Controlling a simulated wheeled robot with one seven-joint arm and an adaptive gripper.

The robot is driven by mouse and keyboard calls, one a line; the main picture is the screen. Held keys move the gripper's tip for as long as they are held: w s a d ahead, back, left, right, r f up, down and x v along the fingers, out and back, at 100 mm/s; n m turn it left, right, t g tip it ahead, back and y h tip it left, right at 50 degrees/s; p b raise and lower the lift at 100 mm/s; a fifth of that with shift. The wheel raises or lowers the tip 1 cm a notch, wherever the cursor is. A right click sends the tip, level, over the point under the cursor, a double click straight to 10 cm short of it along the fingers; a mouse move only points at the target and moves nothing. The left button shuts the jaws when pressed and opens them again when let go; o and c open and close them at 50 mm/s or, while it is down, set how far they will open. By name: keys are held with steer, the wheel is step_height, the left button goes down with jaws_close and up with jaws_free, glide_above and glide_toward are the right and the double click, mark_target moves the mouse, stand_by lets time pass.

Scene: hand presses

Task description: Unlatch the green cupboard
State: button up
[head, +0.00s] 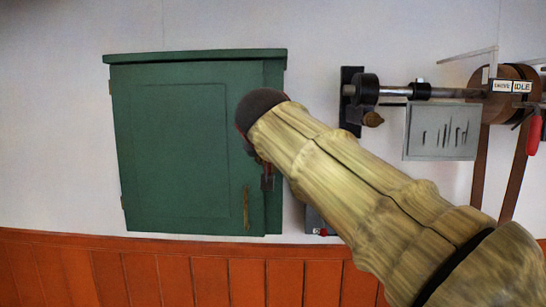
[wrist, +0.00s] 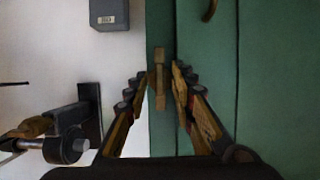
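The green cupboard (head: 180,150) hangs on the wall, its door closed, with a brass handle (head: 246,208) low on the door's right side. In the wrist view the green door (wrist: 280,80) fills the right side. A small brass latch piece (wrist: 159,80) lies along the narrow green strip beside the door seam. My gripper (wrist: 158,74) is open, one finger on each side of the latch, with a visible gap on both sides. Whether it touches is not clear. In the head view my sleeved arm covers the cupboard's right edge and hides the latch; only a bit of the gripper (head: 267,179) shows.
Right of the cupboard, a wall-mounted shaft (head: 440,92) runs to a belt pulley with an IDLE sign (head: 522,87). A grey framed panel (head: 441,132) hangs below it. A grey box (wrist: 109,14) is on the wall near the cupboard. Orange wainscot (head: 180,270) runs below.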

steer(key=shift+s+r, duration=0.15)
steer(key=v, duration=1.1)
steer(key=shift+s, duration=0.35)
steer(key=shift+a, duration=0.1)
